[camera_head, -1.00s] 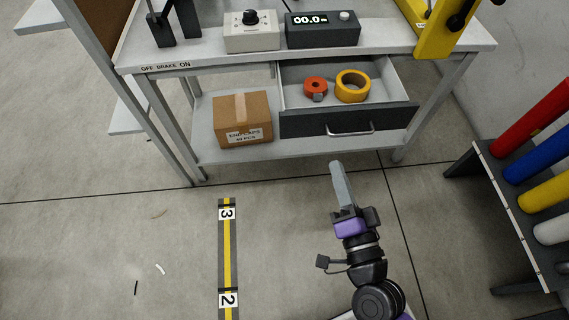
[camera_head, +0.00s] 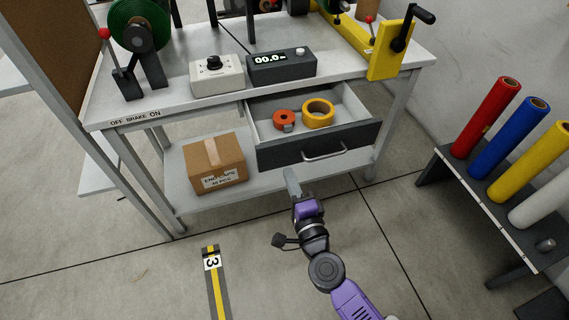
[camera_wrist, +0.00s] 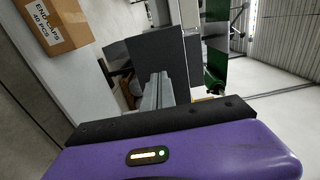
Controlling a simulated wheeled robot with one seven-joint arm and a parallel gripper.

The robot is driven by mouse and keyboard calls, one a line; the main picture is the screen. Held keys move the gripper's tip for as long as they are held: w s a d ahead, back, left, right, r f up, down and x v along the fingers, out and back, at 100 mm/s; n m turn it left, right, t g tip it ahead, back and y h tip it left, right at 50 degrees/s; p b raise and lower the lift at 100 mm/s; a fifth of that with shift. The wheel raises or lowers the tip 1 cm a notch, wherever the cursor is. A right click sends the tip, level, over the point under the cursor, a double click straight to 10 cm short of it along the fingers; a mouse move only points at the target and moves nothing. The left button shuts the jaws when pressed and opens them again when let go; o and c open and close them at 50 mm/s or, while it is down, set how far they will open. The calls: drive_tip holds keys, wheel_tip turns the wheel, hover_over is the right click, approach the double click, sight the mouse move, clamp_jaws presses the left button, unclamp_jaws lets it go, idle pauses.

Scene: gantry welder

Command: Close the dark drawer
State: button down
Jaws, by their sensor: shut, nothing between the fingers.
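The dark drawer (camera_head: 275,156) is pulled out under the workbench top. It has a dark front with a pale bar handle (camera_head: 325,152). Inside it lie an orange-red roll (camera_head: 284,119) and a yellow tape roll (camera_head: 318,113). My gripper (camera_head: 291,180) is shut and empty, in front of and below the drawer front, left of the handle, apparently apart from it. In the wrist view the shut fingers (camera_wrist: 157,90) point ahead, with a dark panel, probably the drawer front, beyond them.
A cardboard box (camera_head: 214,163) stands on the lower shelf, left of the drawer. The workbench top (camera_head: 180,106) carries a control box and a dark display (camera_head: 282,66). A rack with coloured tubes (camera_head: 486,115) stands at right. Floor in front is open.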

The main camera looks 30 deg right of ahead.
sight(281, 157)
drive_tip(key=shift+x, duration=2.3)
